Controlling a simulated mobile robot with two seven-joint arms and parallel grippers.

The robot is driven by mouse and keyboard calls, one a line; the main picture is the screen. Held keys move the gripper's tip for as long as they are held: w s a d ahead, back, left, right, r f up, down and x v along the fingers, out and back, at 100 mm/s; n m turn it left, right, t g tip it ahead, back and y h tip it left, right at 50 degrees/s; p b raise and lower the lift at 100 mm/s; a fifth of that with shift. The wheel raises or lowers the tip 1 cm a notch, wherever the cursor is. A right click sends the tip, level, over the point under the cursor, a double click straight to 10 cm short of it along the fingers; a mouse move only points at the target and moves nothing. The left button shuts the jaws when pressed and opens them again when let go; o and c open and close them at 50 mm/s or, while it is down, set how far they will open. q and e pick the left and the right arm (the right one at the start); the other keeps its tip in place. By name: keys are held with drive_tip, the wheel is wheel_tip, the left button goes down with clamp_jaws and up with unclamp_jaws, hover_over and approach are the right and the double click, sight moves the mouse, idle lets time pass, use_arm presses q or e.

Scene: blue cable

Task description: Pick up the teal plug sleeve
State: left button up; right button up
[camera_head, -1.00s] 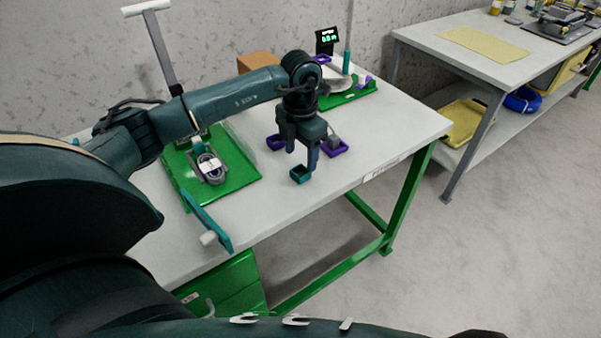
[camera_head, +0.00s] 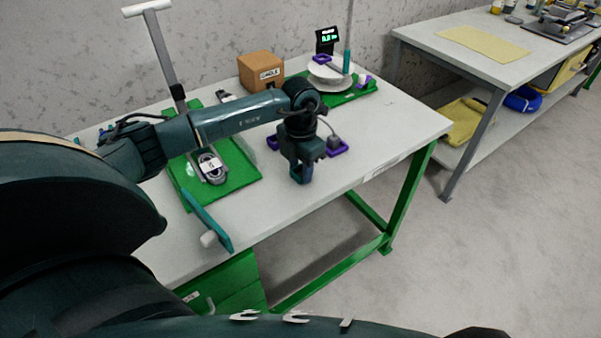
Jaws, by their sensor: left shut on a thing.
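My left gripper (camera_head: 302,177) points down at the near part of the white table (camera_head: 345,155), right of the green board. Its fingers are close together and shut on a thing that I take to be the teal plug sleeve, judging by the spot. The gripper's own body hides that thing, so no teal shows between the fingers. A small teal open box stood at this spot earlier and is also hidden now. My right gripper is not in view.
Purple holders (camera_head: 337,147) lie just behind the gripper. A cardboard box (camera_head: 260,70) and a spool stand (camera_head: 331,77) are at the back. The table's right part is clear.

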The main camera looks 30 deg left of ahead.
use_arm(q)
drive_tip(key=c, duration=0.3)
drive_tip(key=shift+c, duration=0.2)
